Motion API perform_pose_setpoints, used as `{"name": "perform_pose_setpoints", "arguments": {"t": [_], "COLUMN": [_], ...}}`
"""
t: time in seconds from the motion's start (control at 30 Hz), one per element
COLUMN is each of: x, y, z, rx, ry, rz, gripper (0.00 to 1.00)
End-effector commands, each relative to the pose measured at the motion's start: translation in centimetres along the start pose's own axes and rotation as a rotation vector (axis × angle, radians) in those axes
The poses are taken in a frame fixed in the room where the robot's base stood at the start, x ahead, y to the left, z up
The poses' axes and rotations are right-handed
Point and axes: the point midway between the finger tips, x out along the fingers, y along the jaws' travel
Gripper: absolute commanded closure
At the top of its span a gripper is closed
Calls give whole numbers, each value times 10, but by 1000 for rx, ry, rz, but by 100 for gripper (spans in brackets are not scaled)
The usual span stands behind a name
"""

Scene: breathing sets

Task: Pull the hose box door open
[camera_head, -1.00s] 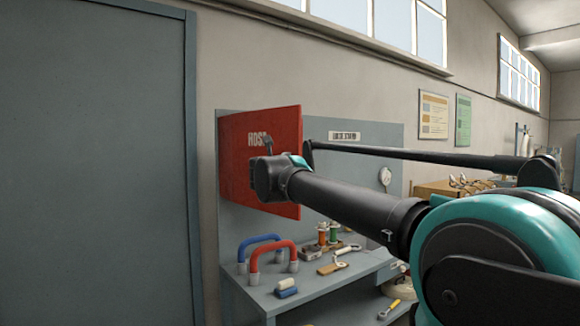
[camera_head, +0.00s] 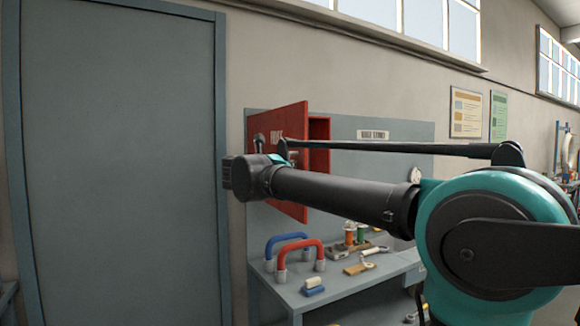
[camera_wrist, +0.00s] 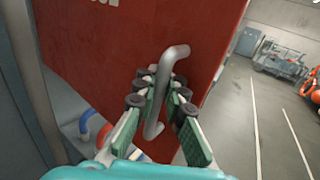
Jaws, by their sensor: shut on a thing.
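The red hose box door (camera_head: 290,120) stands ajar, angled out from the wall panel, with white lettering partly behind my arm. The red box body (camera_head: 319,128) shows behind its right edge. In the wrist view the door (camera_wrist: 125,55) fills the upper left, with a grey bent bar handle (camera_wrist: 176,55) on it. My gripper (camera_wrist: 161,90) is shut around the middle of this handle, its green-padded fingers on both sides. In the head view my arm hides most of the grip.
Below the box is a grey bench (camera_head: 340,292) with a red grab handle (camera_head: 298,250), a blue one (camera_head: 285,240) and small spools and tools. A closed grey door (camera_head: 120,150) stands at left. Open floor (camera_wrist: 245,120) shows right in the wrist view.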

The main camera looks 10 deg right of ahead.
Motion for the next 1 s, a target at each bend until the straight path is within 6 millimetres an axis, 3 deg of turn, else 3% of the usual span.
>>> {"name": "perform_pose_setpoints", "arguments": {"t": [0.17, 0.2, 0.3, 0.67, 0.77, 1.0], "x": [0, 0, 0, -4, -14, -60], "y": [-3, -3, -3, -1, 0, 0], "z": [-3, -3, -2, -1, -1, -1], "rx": [2, 2, 2, 1, 1, 1], "ry": [5, 5, 4, 2, 2, 2], "rz": [-7, -7, -5, -1, 0, 2], "gripper": [100, 90, 80, 80, 80, 80]}}
